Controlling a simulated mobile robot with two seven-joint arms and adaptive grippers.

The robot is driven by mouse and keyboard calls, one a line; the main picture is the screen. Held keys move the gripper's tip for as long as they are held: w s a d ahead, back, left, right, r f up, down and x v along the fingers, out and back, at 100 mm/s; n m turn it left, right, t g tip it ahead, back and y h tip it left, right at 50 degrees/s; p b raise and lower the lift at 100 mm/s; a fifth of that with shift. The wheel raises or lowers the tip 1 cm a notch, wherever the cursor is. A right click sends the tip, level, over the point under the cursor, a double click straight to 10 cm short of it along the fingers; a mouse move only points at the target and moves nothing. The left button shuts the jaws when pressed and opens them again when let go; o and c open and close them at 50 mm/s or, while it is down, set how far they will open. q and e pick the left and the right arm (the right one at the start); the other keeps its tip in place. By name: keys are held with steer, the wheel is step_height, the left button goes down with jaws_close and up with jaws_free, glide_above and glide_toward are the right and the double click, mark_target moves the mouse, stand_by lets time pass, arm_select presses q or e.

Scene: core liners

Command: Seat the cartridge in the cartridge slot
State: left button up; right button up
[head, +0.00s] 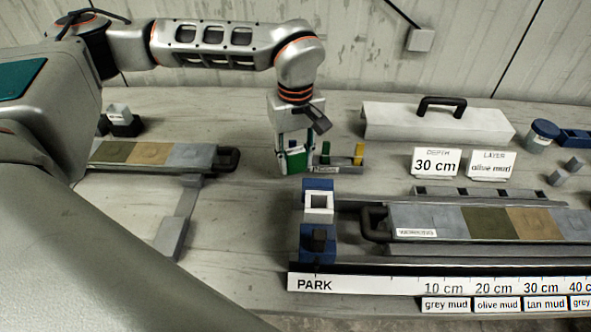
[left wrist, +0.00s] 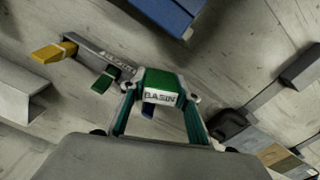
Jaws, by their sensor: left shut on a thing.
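My left gripper (head: 294,160) is shut on a green cartridge with a white label reading "BASIN" (left wrist: 160,97). In the head view the green cartridge (head: 296,161) hangs between the fingers, beside the left end of a small grey rack (head: 345,169). A blue part shows below the label in the left wrist view. A blue carriage (head: 313,240) with a white square-framed opening (head: 318,203) stands nearer, below and right of the gripper. This opening looks like the slot, but no label confirms it. The gripper and cartridge are apart from it. My right gripper is not in view.
The rack holds a green piece (head: 325,151) and a yellow piece (head: 359,152). A white box lid with black handle (head: 440,118) lies behind. Core trays lie left (head: 228,160) and right (head: 380,222). A white depth scale (head: 375,283) runs along the front.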

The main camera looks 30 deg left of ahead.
mark_target(296, 172)
arm_select(q)
step_height(296, 172, down, 4)
stand_by(0.4)
steer(key=shift+f, duration=0.1)
steer(key=o, duration=1.1)
